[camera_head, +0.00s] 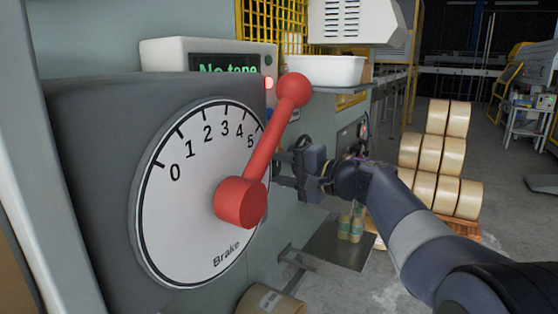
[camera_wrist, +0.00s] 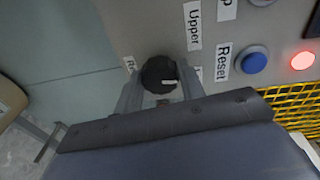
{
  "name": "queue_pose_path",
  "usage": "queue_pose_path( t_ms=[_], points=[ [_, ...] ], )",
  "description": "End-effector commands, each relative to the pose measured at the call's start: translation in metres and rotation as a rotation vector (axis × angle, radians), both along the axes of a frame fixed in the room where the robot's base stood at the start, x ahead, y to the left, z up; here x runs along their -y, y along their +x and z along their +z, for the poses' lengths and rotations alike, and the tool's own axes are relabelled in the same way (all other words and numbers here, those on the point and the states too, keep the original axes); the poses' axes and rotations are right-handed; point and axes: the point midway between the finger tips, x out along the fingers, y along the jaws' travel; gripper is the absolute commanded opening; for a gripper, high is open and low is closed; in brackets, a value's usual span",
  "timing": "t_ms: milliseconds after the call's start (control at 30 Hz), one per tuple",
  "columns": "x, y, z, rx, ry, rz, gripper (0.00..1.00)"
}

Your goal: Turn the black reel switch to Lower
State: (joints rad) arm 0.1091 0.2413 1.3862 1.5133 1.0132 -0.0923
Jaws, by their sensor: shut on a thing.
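The black reel switch (camera_wrist: 159,74) is a round knob on the grey panel in the wrist view, with a pale pointer mark on its lower right. My gripper (camera_wrist: 161,88) is shut on it, one finger on each side. A label reading "Upper" (camera_wrist: 194,26) is up and right of the knob. Another label beside the right finger is mostly hidden, so I cannot read it. In the head view my gripper (camera_head: 280,171) reaches the machine behind the red brake lever (camera_head: 270,135), and the knob is not visible there.
In the wrist view a blue button (camera_wrist: 253,61) labelled "Reset" and a lit red lamp (camera_wrist: 302,61) are right of the knob. The brake dial (camera_head: 190,215) stands close at left in the head view. Stacked tape rolls (camera_head: 440,155) are on the right.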

Motion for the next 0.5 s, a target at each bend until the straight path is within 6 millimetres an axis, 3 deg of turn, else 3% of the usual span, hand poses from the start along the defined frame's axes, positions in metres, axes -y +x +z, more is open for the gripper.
queue_pose_path(
  t_ms=[500],
  points=[
    [0.0009, 0.0013, 0.0033, -0.373, 0.244, -0.001, 0.15]
  ],
)
